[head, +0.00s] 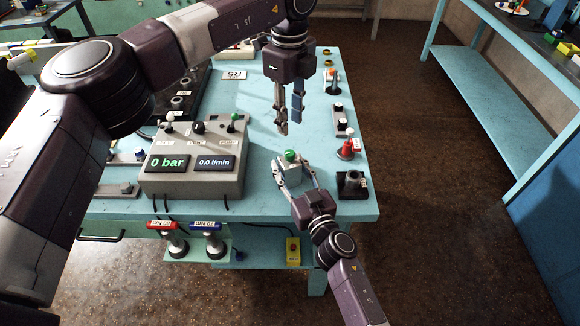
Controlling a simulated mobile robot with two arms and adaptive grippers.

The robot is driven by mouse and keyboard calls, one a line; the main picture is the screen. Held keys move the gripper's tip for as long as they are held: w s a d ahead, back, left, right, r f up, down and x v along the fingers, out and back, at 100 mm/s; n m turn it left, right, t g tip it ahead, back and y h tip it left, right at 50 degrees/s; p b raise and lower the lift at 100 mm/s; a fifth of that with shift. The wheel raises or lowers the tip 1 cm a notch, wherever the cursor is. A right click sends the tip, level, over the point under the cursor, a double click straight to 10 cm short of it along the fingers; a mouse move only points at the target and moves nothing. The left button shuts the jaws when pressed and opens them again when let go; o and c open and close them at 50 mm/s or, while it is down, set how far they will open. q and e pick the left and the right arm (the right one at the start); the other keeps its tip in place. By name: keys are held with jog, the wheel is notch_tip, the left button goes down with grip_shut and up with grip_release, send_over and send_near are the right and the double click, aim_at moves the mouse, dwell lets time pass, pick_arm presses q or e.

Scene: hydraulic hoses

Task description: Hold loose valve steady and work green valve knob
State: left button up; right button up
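The loose valve (294,173) is a small pale block with a green knob (290,156) on top. It stands upright on the light-blue table near its front right. My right gripper (292,164) reaches in from the front, with one finger on each side of the valve block, and looks shut on it. My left gripper (290,128) hangs down from above, behind and above the green knob and apart from it. Its two fingers have a narrow gap between them and hold nothing.
A grey test console (192,185) reading "0 bar" and "0.0 l/min" stands left of the valve. A black socket block (352,185) and a red fitting (346,150) stand to the right. The light-blue table (255,205) is bare just left of the valve.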

aim_at(290, 153)
grip_shut()
pick_arm(q)
jog(key=shift+o, duration=1.1)
jog(key=f+n, duration=0.3)
jog(key=n, duration=0.6)
jog(key=f+n, duration=0.3)
jog(key=n, duration=0.6)
jog(key=f+n, duration=0.4)
jog(key=n, duration=0.4)
jog(key=shift+s+n, duration=0.2)
jog(key=shift+n, duration=0.2)
